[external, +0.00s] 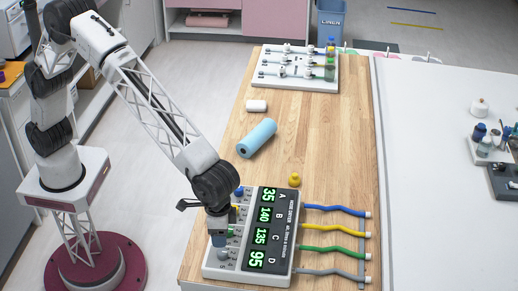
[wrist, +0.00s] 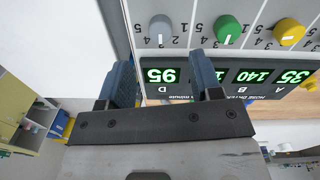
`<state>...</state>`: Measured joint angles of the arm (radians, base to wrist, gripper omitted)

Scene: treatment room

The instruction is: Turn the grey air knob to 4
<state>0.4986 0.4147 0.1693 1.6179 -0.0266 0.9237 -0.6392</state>
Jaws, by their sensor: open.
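The grey knob (wrist: 161,28) is on the panel of the dryer unit (external: 281,257), in row D, whose display (wrist: 161,76) reads 95. In the wrist view its light pointer mark faces down the picture, between the printed 4 and 2, seemingly near 3. My gripper (wrist: 163,82) is open, with nothing between its fingers. In the wrist view the knob appears beyond the fingertips, within the gap's width; I cannot tell the distance.
Green (wrist: 228,29) and yellow (wrist: 289,31) knobs sit beside the grey one; a blue knob (external: 239,191) is at the far end. Coloured hoses (external: 335,232) leave the right side. A blue roll (external: 257,138) and a yellow object (external: 294,180) lie on the wooden table (external: 338,150).

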